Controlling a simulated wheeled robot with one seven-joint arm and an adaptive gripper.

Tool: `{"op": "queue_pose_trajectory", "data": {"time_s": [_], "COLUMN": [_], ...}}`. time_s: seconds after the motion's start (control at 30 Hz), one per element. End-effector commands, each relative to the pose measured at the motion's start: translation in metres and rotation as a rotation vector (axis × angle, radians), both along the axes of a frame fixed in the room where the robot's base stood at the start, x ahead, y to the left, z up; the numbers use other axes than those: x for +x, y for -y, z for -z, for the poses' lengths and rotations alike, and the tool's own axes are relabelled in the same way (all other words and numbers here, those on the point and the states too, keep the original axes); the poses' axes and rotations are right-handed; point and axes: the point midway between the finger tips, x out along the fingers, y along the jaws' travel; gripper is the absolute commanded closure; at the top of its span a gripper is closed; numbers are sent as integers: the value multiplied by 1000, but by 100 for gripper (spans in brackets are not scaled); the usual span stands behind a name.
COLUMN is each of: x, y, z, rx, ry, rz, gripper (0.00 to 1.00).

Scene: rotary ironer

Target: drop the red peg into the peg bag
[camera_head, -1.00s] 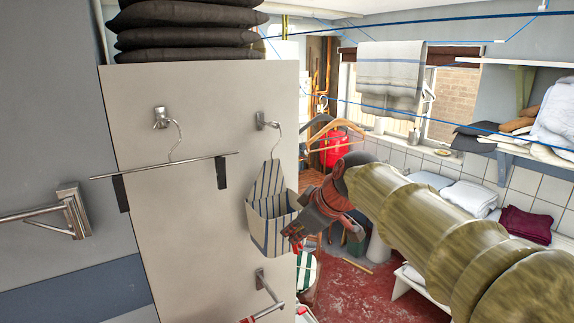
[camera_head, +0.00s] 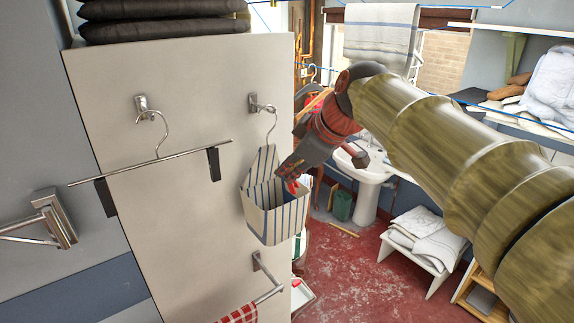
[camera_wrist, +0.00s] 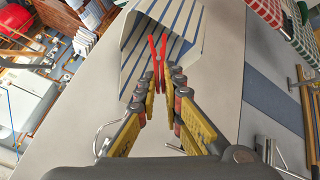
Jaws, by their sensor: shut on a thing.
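The red peg (camera_wrist: 158,58) is held between the fingertips of my gripper (camera_wrist: 160,84) in the wrist view. In the head view the peg (camera_head: 292,187) shows as a small red tip below my gripper (camera_head: 290,172). The peg bag (camera_head: 272,222) is blue-and-white striped cloth and hangs by a hook from the pale panel. Its open mouth faces up, and the peg is at or just over this opening. In the wrist view the bag (camera_wrist: 132,50) lies right behind the peg. I cannot tell how far inside the peg reaches.
A trouser hanger (camera_head: 160,160) hangs left of the bag on the same panel (camera_head: 180,230). A towel rail (camera_head: 268,290) with a red checked cloth (camera_head: 238,314) is below. Dark cushions (camera_head: 165,20) lie on top. A white basin (camera_head: 365,170) stands behind my arm.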

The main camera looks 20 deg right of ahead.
Motion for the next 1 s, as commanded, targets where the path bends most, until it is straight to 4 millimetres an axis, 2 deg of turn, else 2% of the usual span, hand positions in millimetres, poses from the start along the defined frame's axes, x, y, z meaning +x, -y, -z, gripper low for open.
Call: {"op": "queue_pose_trajectory", "data": {"time_s": [0.33,1.0], "x": [5,56], "y": [-1,-18], "z": [1,13], "rx": [1,2], "ry": [-10,-8], "rz": [-15,-14], "gripper": [100,100]}}
